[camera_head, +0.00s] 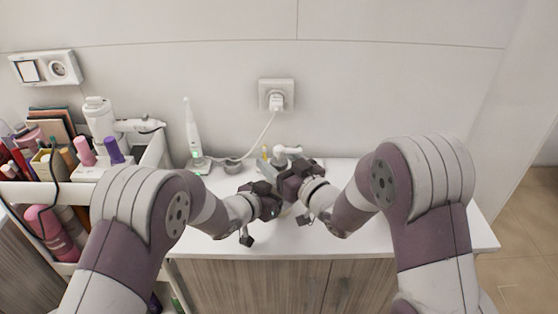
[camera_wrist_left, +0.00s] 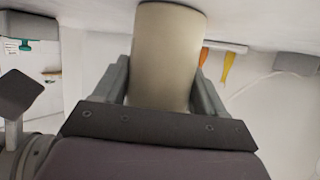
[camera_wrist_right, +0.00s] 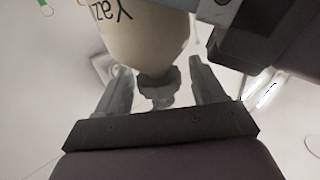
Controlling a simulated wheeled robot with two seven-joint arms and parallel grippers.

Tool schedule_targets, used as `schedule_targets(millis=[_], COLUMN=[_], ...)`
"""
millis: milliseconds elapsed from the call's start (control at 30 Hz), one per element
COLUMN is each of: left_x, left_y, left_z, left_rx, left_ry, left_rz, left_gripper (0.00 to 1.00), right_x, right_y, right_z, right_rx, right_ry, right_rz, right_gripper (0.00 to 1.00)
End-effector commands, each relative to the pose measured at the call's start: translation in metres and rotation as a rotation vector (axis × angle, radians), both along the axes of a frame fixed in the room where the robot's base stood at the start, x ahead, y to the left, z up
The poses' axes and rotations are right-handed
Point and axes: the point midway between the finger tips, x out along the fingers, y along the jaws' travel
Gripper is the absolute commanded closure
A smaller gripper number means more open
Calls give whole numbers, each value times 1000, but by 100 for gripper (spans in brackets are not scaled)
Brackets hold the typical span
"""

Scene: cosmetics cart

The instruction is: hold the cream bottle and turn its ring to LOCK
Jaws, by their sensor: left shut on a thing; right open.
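In the right wrist view the bottle (camera_wrist_right: 143,35) appears inverted, with dark lettering. A grey neck part (camera_wrist_right: 158,92), probably the ring, lies between the spread fingers of my right gripper (camera_head: 292,180). The right gripper is open around it. I cannot read any LOCK mark.
A grey box (camera_head: 327,168) is behind the grippers. A full cosmetics cart (camera_head: 157,155) stands at the left. The counter's front middle is clear.

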Motion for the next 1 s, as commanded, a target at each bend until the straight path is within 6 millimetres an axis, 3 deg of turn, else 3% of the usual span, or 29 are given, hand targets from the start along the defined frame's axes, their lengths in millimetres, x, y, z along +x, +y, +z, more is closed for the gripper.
schedule_targets(millis=[167, 333, 533, 800, 1000], left_x=[0, 0, 0, 0, 0], left_y=[0, 0, 0, 0, 0], left_z=[0, 0, 0, 0, 0], left_rx=[0, 0, 0, 0, 0], left_ry=[0, 0, 0, 0, 0], left_rz=[0, 0, 0, -1, -1], left_gripper=[76, 76, 76, 76, 76], right_x=[0, 0, 1, 1, 0], right_y=[0, 0, -1, -1, -1], right_z=[0, 0, 0, 0, 0], right_rx=[-1, -1, 0, 3, 1], right_ry=[1, 1, -2, -5, -2], right_rz=[0, 0, 35, 306, 392], right_gripper=[31, 83, 83, 83, 83])
